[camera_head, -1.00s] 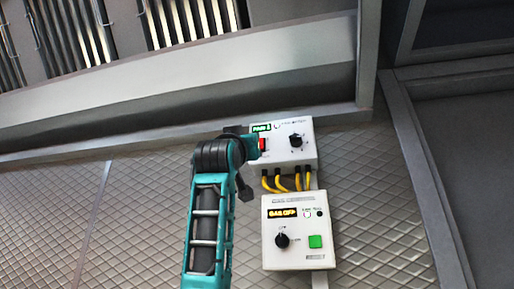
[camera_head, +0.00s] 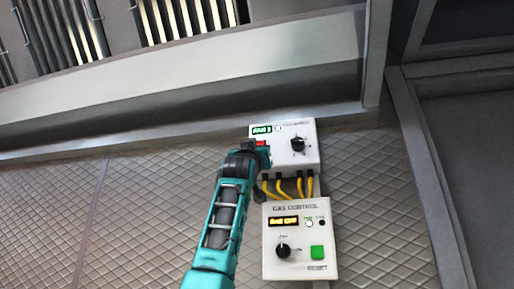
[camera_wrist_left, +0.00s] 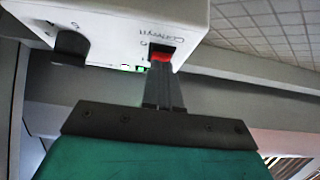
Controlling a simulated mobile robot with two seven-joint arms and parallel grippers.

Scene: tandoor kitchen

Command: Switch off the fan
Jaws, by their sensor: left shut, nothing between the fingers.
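The white fan control box (camera_head: 308,161) is on the wall, with a lit green display (camera_head: 262,129), a black knob (camera_head: 297,144) and a red rocker switch (camera_head: 261,143). My left gripper (camera_head: 265,161) is shut and empty, just below the switch. In the left wrist view the fan box (camera_wrist_left: 110,15) fills the top, with its dark knob (camera_wrist_left: 70,45) at left. The closed fingertips (camera_wrist_left: 163,78) there point at the red switch (camera_wrist_left: 161,54), very close to it; I cannot tell whether they touch. My right gripper is not in view.
A white gas control box (camera_head: 299,267) with a lit "GAS OFF" display, a black knob and a green button is below the fan box. Yellow cables (camera_head: 285,188) run between the boxes. A metal hood edge (camera_head: 180,75) is above, a grey post (camera_head: 425,180) to the right.

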